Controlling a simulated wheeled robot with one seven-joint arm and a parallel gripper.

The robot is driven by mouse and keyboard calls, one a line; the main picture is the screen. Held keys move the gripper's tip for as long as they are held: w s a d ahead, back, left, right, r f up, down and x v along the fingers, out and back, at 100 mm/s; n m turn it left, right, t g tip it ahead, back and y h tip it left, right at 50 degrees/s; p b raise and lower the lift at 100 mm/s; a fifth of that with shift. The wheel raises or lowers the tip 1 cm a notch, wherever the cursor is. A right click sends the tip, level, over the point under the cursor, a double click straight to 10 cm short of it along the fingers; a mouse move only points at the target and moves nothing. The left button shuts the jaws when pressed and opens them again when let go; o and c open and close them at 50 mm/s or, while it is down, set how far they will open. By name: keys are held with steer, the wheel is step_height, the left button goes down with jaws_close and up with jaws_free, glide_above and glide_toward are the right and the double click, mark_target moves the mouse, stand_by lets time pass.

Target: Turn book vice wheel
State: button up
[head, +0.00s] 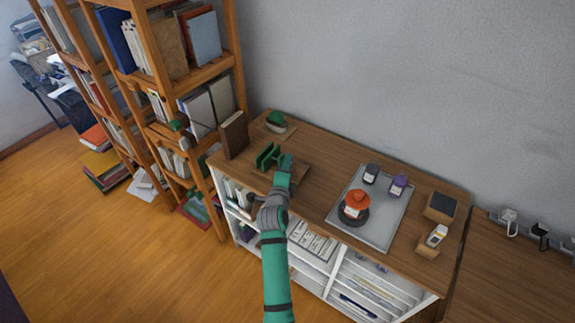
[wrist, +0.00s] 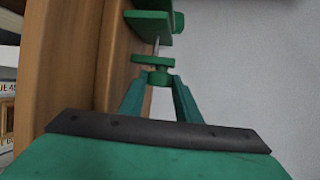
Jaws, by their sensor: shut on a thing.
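The green book vice (head: 266,157) stands on the desk top near its left end, and part of it shows at the top of the wrist view (wrist: 148,22). Its small green wheel (wrist: 153,60) sits on a thin metal screw, seen nearly edge-on in the wrist view. My gripper (wrist: 160,80) is shut on the wheel, with its two fingertips together at the wheel's near side. In the head view my gripper (head: 284,163) reaches the right side of the vice, and it hides the wheel there.
A brown book (head: 234,135) stands upright left of the vice. A green-topped object (head: 276,121) is behind it. A grey tray (head: 376,229) with several jars lies to the right. A wooden bookshelf (head: 213,68) rises at the left, close to the desk.

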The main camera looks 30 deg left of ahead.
steer(key=shift+a+t+y, duration=0.1)
steer(key=shift+t+y, duration=0.2)
steer(key=shift+t, duration=0.2)
steer(key=o, duration=1.1)
steer(key=shift+f, duration=0.1)
steer(key=shift+c, duration=0.2)
steer(key=shift+s, duration=0.15)
steer(key=v, duration=1)
steer(key=shift+s, duration=0.3)
